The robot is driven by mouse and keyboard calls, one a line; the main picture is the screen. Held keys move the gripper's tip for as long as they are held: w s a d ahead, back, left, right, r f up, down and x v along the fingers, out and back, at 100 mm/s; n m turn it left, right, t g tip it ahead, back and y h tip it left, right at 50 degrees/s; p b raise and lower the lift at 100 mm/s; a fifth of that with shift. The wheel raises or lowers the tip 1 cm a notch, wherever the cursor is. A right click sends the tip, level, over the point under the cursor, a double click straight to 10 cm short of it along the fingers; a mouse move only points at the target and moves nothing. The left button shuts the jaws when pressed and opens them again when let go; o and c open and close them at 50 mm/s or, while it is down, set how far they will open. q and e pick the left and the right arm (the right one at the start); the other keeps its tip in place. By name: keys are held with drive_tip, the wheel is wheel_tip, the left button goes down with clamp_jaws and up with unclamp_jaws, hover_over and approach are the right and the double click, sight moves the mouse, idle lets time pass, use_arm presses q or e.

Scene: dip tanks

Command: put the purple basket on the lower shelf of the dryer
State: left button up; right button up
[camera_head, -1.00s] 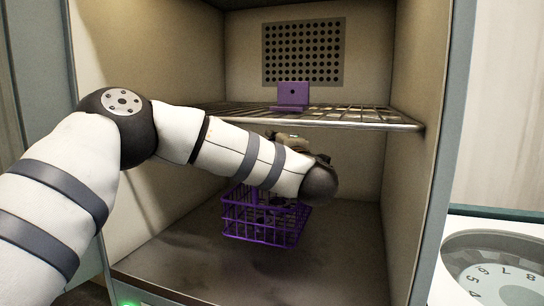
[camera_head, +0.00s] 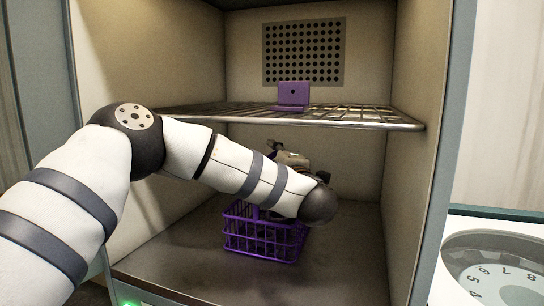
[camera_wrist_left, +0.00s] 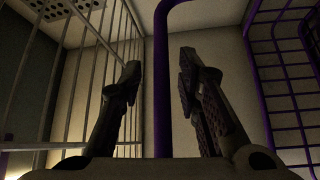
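The purple wire basket (camera_head: 262,240) is in the lower compartment of the dryer (camera_head: 185,262), beneath the wire shelf. It looks level and appears to rest on the compartment floor. My left forearm crosses in front of it and covers its upper part. My left gripper (camera_head: 290,158) is just above the basket, partly hidden by my wrist. In the left wrist view, the two fingers (camera_wrist_left: 158,72) stand apart with the purple handle (camera_wrist_left: 161,100) between them and a gap on each side. The basket's mesh (camera_wrist_left: 285,85) shows at the right there. My right gripper is out of view.
The upper wire shelf (camera_head: 350,116) runs close above my left gripper and carries a purple plate (camera_head: 293,96). The dryer's side walls bound the space. Floor in front of and right of the basket is clear. A round dial (camera_head: 500,275) is outside at right.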

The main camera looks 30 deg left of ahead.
use_arm(q)
drive_tip(key=shift+r, duration=0.15)
drive_tip(key=v, duration=1.2)
